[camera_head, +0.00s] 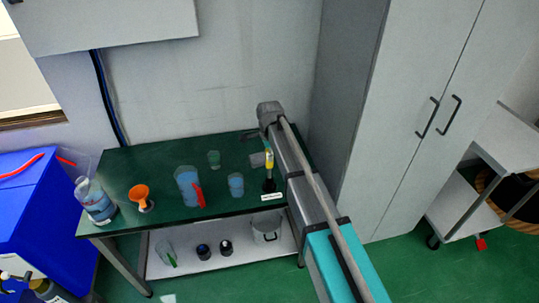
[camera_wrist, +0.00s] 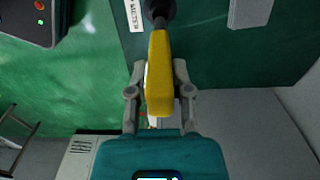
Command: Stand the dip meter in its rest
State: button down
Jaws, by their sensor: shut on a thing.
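The yellow dip meter (camera_head: 269,159) is upright or nearly so at the right end of the green table (camera_head: 225,158). It also shows in the wrist view (camera_wrist: 160,75). My gripper (camera_wrist: 159,68) is shut on it, with a grey finger on each side. A dark rest (camera_head: 269,185) stands below the meter, behind a white label (camera_head: 271,196). In the wrist view the meter's far end meets the dark round rest (camera_wrist: 158,10). I cannot tell whether the meter is seated in it.
Blue cups (camera_head: 236,185), a blue jug (camera_head: 187,185) with a red handle, an orange funnel (camera_head: 139,196) and a clear bottle (camera_head: 94,201) stand to the left. A tall grey cabinet (camera_head: 400,120) rises close on the right.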

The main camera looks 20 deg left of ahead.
aim_at(269, 164)
jog(key=shift+f+b, duration=2.65)
jog(key=shift+f, duration=0.1)
dwell(0.3)
jog(key=shift+c, duration=2.3)
grip_release()
jog(key=shift+r, duration=0.25)
notch_tip(269, 164, up, 15)
jog(key=p, duration=1.6)
jog(key=shift+r, duration=0.2)
jog(key=s+d+n, duration=0.2)
jog(key=d+n, duration=0.1)
jog(key=d, duration=0.9)
jog(key=s+d+n, duration=0.2)
jog(key=d, duration=0.9)
jog(key=s+d+n, duration=0.3)
jog(key=s+d, duration=0.3)
jog(key=d, duration=0.4)
jog(key=s+d+n+b, duration=0.1)
jog(key=s+d+n, duration=0.2)
jog(key=s+d, duration=0.3)
jog(key=d+f, duration=0.1)
jog(key=d, duration=0.3)
jog(key=shift+s+d+n, duration=0.3)
jog(key=shift+s+d, duration=0.05)
